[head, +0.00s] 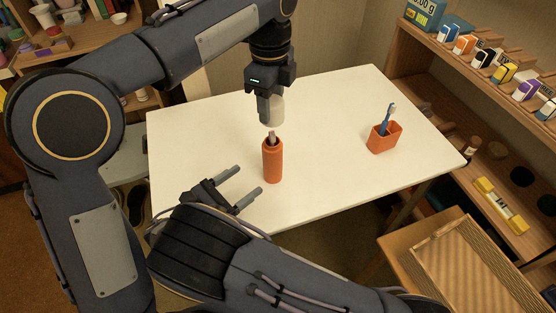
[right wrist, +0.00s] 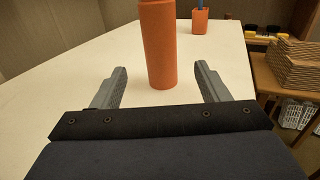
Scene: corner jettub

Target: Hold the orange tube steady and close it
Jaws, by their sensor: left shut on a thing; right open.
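The orange tube (head: 272,163) stands upright on the white table, with something thin and greyish-pink showing at its open mouth. In the right wrist view the tube (right wrist: 159,50) rises between the lines of my fingers, top cut off. My left gripper (head: 266,112) points down above the tube, shut on a whitish rounded piece, which looks like a cap (head: 276,110). The cap is apart from the tube, or only just above its contents; I cannot tell exactly. My right gripper (head: 246,183) is open and low over the table, fingertips just short of the tube, touching nothing.
An orange cup (head: 384,139) with a blue toothbrush (head: 388,118) stands to the right on the table (head: 330,110). It also shows in the right wrist view (right wrist: 200,22). A wooden shelf (head: 470,75) with small boxes borders the right side. The table between tube and cup is clear.

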